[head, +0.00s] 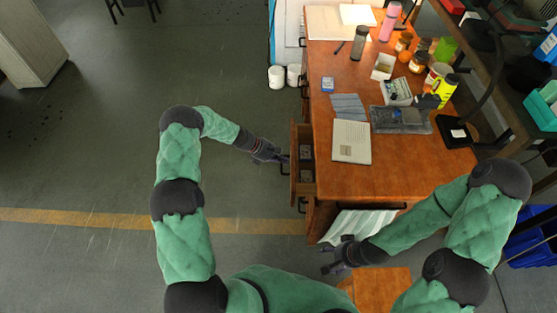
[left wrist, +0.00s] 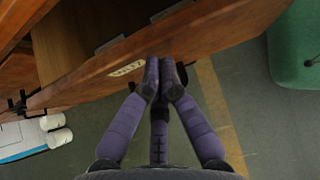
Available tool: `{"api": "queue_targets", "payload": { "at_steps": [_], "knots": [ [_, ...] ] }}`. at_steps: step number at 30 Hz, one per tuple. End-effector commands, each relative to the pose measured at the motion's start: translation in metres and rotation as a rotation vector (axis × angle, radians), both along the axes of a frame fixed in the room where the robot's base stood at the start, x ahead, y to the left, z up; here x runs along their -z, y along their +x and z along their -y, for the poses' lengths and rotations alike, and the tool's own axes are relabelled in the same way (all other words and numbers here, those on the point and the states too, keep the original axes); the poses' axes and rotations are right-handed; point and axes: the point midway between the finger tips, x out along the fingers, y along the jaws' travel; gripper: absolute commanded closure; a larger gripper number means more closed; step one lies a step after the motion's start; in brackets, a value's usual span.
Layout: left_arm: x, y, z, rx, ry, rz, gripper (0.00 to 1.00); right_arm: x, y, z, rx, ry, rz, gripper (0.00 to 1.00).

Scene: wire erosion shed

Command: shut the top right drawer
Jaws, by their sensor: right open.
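A wooden desk drawer (head: 296,181) stands pulled out from the left side of the desk (head: 350,192), with a few small grey items inside. Its front also shows in the left wrist view (left wrist: 110,72), with a pale label on it. My left gripper (head: 283,158) is at the outer face of this drawer front. Its fingers (left wrist: 165,66) are together, with nothing seen between them; I cannot tell whether the tips touch the wood. My right gripper (head: 326,258) is open and empty, low in front of the desk's near end.
White cups (head: 276,76) stand left of the desk. A striped cloth (head: 357,225) hangs at its near end. The floor left of the drawer is clear.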

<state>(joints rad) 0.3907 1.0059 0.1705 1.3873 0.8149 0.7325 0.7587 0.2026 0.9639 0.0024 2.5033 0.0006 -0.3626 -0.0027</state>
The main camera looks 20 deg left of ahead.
Motion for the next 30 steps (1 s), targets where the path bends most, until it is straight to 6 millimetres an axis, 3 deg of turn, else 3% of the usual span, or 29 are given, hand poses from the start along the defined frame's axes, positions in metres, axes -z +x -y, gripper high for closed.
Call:
{"api": "queue_targets", "payload": {
  "at_steps": [10,21,24,30],
  "knots": [
    [0.0,0.002,0.007,0.003,0.0,0.0,1.0,0.001,0.0,0.0,0.0,0.0,0.0,0.28],
    [0.001,0.026,0.094,0.004,-0.001,0.0,1.0,0.011,0.0,0.0,0.0,0.0,0.0,0.28],
    [0.001,0.03,0.106,0.003,-0.001,0.001,1.0,0.012,0.0,0.0,0.0,0.0,0.0,0.28],
    [0.0,0.031,0.112,0.001,-0.001,-0.001,1.0,0.012,0.0,0.0,0.0,0.0,0.0,0.28]
  ]
}}
